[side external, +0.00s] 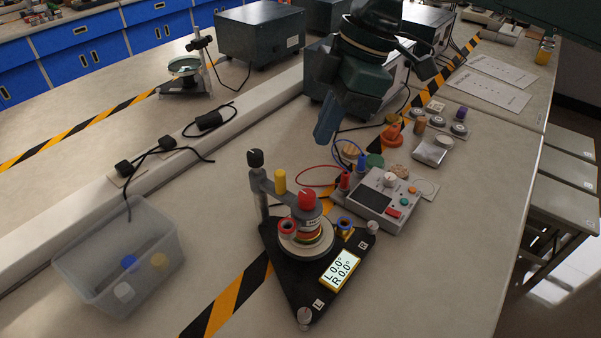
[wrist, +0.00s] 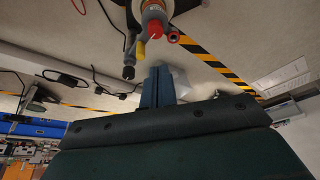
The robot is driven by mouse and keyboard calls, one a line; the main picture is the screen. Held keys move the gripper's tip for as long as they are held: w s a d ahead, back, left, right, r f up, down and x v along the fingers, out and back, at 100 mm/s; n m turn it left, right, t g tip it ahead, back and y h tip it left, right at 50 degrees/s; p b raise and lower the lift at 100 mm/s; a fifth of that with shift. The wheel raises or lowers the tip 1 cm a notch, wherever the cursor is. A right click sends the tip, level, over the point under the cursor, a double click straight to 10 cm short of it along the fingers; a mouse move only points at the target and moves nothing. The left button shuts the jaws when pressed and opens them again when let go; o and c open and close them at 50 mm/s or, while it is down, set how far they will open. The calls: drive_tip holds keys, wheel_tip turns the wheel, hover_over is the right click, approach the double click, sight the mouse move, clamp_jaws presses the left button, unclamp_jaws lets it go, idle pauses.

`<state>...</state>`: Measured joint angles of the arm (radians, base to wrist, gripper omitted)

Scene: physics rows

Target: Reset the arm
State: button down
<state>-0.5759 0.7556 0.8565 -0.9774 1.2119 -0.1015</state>
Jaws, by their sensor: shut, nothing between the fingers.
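My gripper (side external: 326,132) hangs above the bench near the middle of the side view, its blue fingers shut and empty, pointing down. In the wrist view its fingers (wrist: 158,72) are together. The black triangular apparatus (side external: 290,268) stands in front of and below my gripper, apart from it. It carries a round stack with a red knob (side external: 306,200) and a small display reading L 0.0°, R 0.0°. The red knob also shows in the wrist view (wrist: 156,28), beyond the fingertips.
A grey control box (side external: 388,212) with red and blue cables stands right of the apparatus. A clear bin (side external: 75,265) with several coloured pieces is at left. Small weights (side external: 460,129) and jars lie at right. A raised rail (side external: 175,150) crosses behind. Bare bench lies at front right.

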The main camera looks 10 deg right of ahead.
drive_tip(key=s+d+r+m+t, duration=0.1)
drive_tip(key=s+d+r+m, duration=0.2)
drive_tip(key=d, duration=0.4)
drive_tip(key=s+d+r+m+t, duration=0.1)
drive_tip(key=d+r+m, duration=0.25)
drive_tip(key=d, duration=0.45)
drive_tip(key=s+d+r+m+t, duration=0.1)
drive_tip(key=s+d+r+m, duration=0.25)
drive_tip(key=d, duration=0.35)
drive_tip(key=s+d+f+m+t+h, duration=0.1)
drive_tip(key=s+d+f+m, duration=0.3)
drive_tip(key=s+d, duration=0.5)
drive_tip(key=s+d+f+m+t+h, duration=0.2)
drive_tip(key=s+d+f+m, duration=0.2)
drive_tip(key=s+d, duration=0.5)
drive_tip(key=shift+s+d+f+m+h, duration=0.2)
drive_tip(key=shift+d+f+m+h, duration=0.2)
drive_tip(key=shift+d+f, duration=0.2)
